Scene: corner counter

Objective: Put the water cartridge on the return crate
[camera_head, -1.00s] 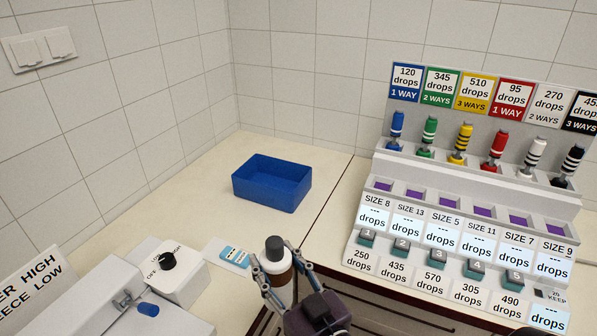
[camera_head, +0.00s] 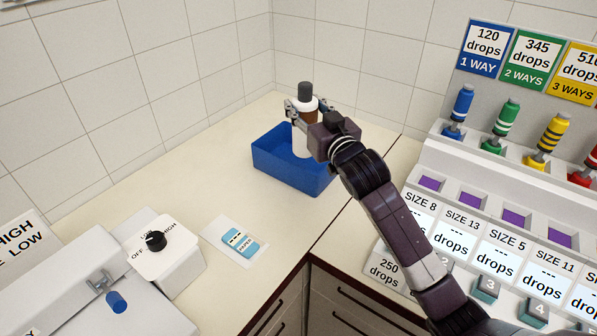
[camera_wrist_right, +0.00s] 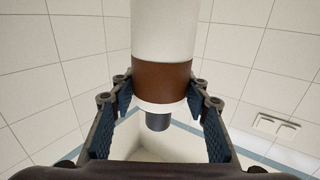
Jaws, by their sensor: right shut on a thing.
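The water cartridge (camera_head: 301,141), a white bottle with a brown band and grey cap, is upright in my right gripper (camera_head: 305,109). The blue return crate (camera_head: 277,171) stands on the counter near the corner. In the head view the cartridge is over the crate, its lower part in front of the crate's inside; I cannot tell whether it touches the floor. In the right wrist view the cartridge (camera_wrist_right: 163,75) is between both fingers (camera_wrist_right: 165,108), its cap toward the lower middle. My left gripper is not in view.
A dispenser rack (camera_head: 510,160) with coloured bottles stands at the right. A white knob box (camera_head: 165,255), a blue-and-white packet (camera_head: 239,242) and a grey device (camera_head: 110,300) are at the left front. The counter left of the crate is clear.

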